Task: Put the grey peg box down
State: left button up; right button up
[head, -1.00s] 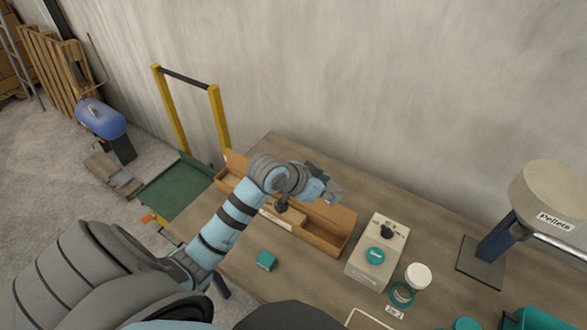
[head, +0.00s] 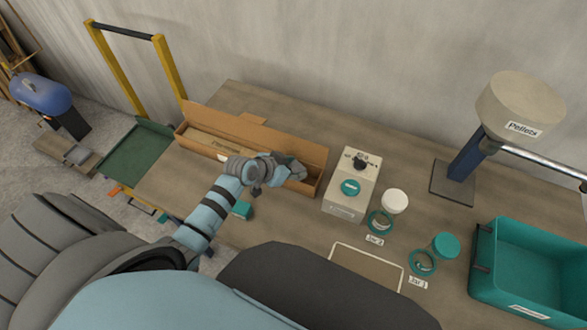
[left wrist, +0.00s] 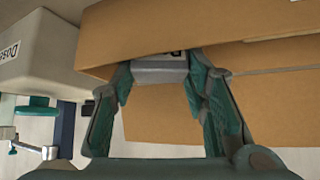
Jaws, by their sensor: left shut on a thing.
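The grey peg box (left wrist: 160,70) shows as a small grey block with a dark-marked label between my fingers in the left wrist view. My left gripper (head: 295,170) is shut on it, at the right end of the long open cardboard carton (head: 188,137). In the head view, the gripper and wrist hide the peg box. In the left wrist view the carton's brown walls (left wrist: 200,30) lie close around the fingers (left wrist: 160,95). I cannot tell whether the peg box touches the carton. My right gripper is not in view.
A beige dosing machine (head: 338,208) stands right of the carton. Jars, teal rings, a white-outlined area (head: 365,270) and a teal bin (head: 530,260) are further right. A pellet hopper (head: 520,105) stands behind.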

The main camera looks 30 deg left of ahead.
pick_arm(q)
jog(key=shift+f+b, duration=0.4)
jog(key=shift+f, duration=0.2)
jog(key=o, duration=1.3)
jog(key=shift+r+p, duration=0.4)
jog(key=shift+r, duration=0.1)
jog(key=p+v, duration=0.3)
jog(key=v, duration=0.9)
jog(key=shift+r, duration=0.25)
jog(key=shift+w, duration=0.1)
